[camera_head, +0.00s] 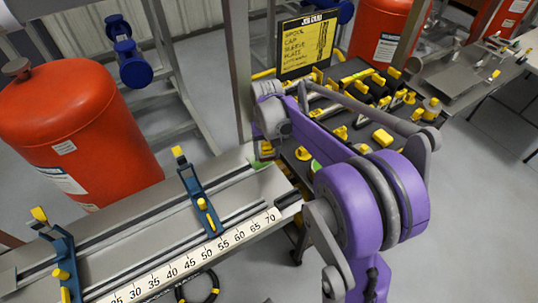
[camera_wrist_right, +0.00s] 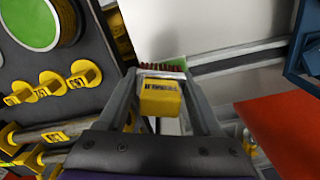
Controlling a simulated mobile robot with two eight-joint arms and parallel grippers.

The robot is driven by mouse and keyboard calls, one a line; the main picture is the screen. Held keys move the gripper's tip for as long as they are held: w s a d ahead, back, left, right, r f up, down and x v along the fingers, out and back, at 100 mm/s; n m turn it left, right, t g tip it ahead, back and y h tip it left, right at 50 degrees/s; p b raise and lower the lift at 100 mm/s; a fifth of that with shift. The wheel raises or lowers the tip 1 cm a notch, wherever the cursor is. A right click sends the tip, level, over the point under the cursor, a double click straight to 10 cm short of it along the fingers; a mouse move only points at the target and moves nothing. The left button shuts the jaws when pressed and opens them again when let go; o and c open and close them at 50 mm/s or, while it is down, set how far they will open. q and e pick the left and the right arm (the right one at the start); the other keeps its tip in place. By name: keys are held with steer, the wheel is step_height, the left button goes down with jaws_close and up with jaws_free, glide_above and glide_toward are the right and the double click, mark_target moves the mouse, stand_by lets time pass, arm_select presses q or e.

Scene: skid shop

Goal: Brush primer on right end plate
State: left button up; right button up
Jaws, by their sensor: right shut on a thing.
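My right gripper (camera_wrist_right: 160,78) is shut on a brush with a yellow handle block (camera_wrist_right: 160,98) and dark red bristles (camera_wrist_right: 160,68). The bristles point away from the wrist, toward a pale grey flat surface (camera_wrist_right: 190,30); whether they touch it I cannot tell. In the head view my purple right arm reaches to the right end of a long grey bench (camera_head: 125,222), and its wrist hides most of the gripper. A small green patch (camera_head: 260,164) shows at the bench's end. I cannot clearly make out the right end plate. My left gripper is not in view.
A numbered ruler (camera_head: 190,262) and blue clamps (camera_head: 198,190) with yellow knobs lie along the bench. A dark tool board (camera_head: 365,125) holds several yellow-tagged tools. A round green-topped container (camera_wrist_right: 32,18) shows in the wrist view. A red tank (camera_head: 75,115) stands left.

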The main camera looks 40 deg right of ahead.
mark_target(268, 144)
step_height(268, 144, up, 2)
steer(key=shift+s+r+p, duration=0.1)
steer(key=shift+p, duration=0.35)
steer(key=shift+r+p, duration=0.5)
steer(key=shift+r, duration=0.4)
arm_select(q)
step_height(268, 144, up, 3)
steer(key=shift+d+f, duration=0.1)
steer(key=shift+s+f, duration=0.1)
